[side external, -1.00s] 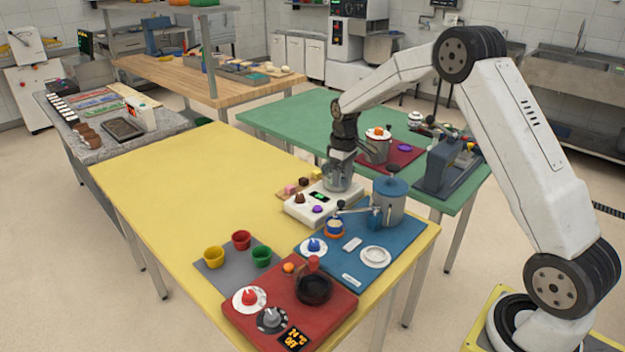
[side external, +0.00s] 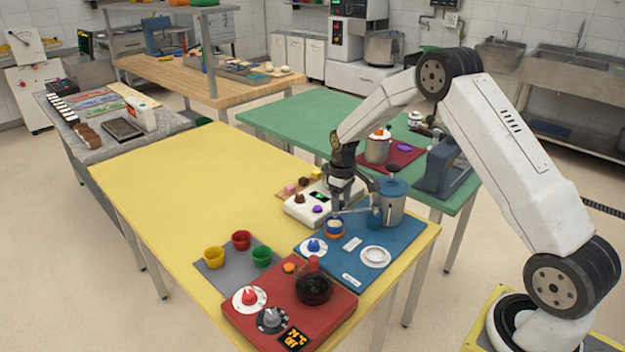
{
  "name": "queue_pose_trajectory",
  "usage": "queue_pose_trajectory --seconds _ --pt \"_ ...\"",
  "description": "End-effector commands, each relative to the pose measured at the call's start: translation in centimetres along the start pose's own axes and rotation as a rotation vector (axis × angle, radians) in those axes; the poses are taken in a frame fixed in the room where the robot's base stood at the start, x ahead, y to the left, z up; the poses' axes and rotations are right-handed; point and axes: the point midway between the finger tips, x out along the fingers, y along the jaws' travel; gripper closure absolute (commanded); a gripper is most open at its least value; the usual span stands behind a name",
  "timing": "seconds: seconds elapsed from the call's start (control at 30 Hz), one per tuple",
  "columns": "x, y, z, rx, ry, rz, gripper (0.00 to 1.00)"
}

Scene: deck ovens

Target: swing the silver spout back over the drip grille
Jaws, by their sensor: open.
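The grey-blue urn (side external: 391,208) with a blue lid stands on the blue mat (side external: 397,239). Its silver spout (side external: 354,211) reaches out to the left, towards a small orange-and-blue cup (side external: 334,229). A round white dish-like piece (side external: 375,256), which looks like the drip grille, lies on the mat in front of the urn, and the spout is not over it. My gripper (side external: 348,206) is open, pointing down at the spout, with its fingers close around or beside it. I cannot tell whether they touch it.
A white scale (side external: 302,211) stands just left of my gripper. A blue-knobbed dial (side external: 314,246) and white labels lie on the mat. The red panel (side external: 250,321) with a dark pot (side external: 313,289) is in front. The yellow table's left part is clear.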

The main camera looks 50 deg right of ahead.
Motion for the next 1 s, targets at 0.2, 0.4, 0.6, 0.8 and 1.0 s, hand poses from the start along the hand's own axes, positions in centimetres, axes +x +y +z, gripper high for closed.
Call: queue_pose_trajectory --seconds 0.2,0.4,0.6,0.8,1.0 --pt "-0.01 0.00 0.00 0.000 0.000 0.000 0.56" --pt "-0.02 0.00 0.00 0.000 0.000 0.000 1.00" --pt "-0.03 0.00 0.00 0.000 0.000 0.000 1.00" --pt "-0.04 0.01 0.00 0.000 0.000 0.000 1.00" --pt "-0.05 0.01 0.01 0.000 0.000 0.000 1.00"
